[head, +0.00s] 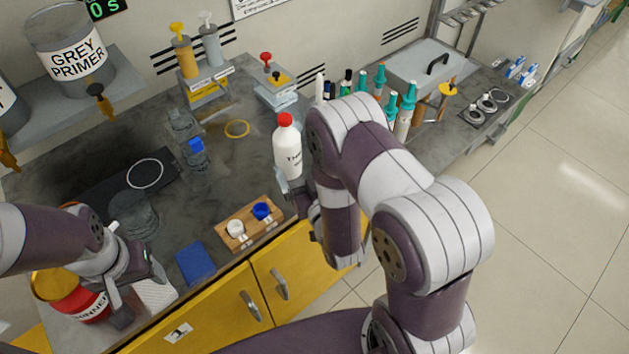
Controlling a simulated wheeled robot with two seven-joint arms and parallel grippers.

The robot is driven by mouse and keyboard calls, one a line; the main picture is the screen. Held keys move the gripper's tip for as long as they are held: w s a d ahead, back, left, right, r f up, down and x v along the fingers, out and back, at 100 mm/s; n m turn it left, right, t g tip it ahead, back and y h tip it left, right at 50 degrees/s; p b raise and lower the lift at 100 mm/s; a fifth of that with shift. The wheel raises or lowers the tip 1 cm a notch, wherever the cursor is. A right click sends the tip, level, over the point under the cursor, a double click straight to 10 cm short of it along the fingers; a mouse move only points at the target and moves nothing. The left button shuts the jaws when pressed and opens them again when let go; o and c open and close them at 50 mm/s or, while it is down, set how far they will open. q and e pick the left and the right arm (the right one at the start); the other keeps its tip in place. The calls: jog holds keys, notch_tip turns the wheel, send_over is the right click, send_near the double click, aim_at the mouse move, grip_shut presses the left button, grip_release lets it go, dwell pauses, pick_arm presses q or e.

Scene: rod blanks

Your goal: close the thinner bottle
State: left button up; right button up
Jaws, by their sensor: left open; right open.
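A white bottle (288,152) with a red cap (285,120) on its top stands upright at the middle of the bench. My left gripper (140,295) is open at the front left, over the bench's front edge. Beside it is a red can (78,302) with a yellow top, its label partly hidden and ending in "NNER".
A wooden block (247,228) holds a white cup and a blue cup in front of the bottle. A blue pad (196,264) lies near the front edge. Pump bottles (184,55) and several teal-capped bottles (405,110) stand behind. A dark mat (120,182) lies left.

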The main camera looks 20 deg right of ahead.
jog(key=shift+w+g, duration=0.75)
jog(key=shift+g, duration=0.05)
jog(key=shift+w+d+f+g, duration=0.1)
jog(key=shift+w+g, duration=0.3)
jog(key=shift+g, duration=0.6)
jog(key=s+r+g, duration=0.2)
jog(key=s+g, duration=0.4)
jog(key=s, duration=0.3)
jog(key=s+d+r+g, duration=0.1)
jog(key=s+r+g, duration=0.2)
jog(key=s+g, duration=0.3)
jog(key=s, duration=0.3)
jog(key=shift+d+h, duration=0.3)
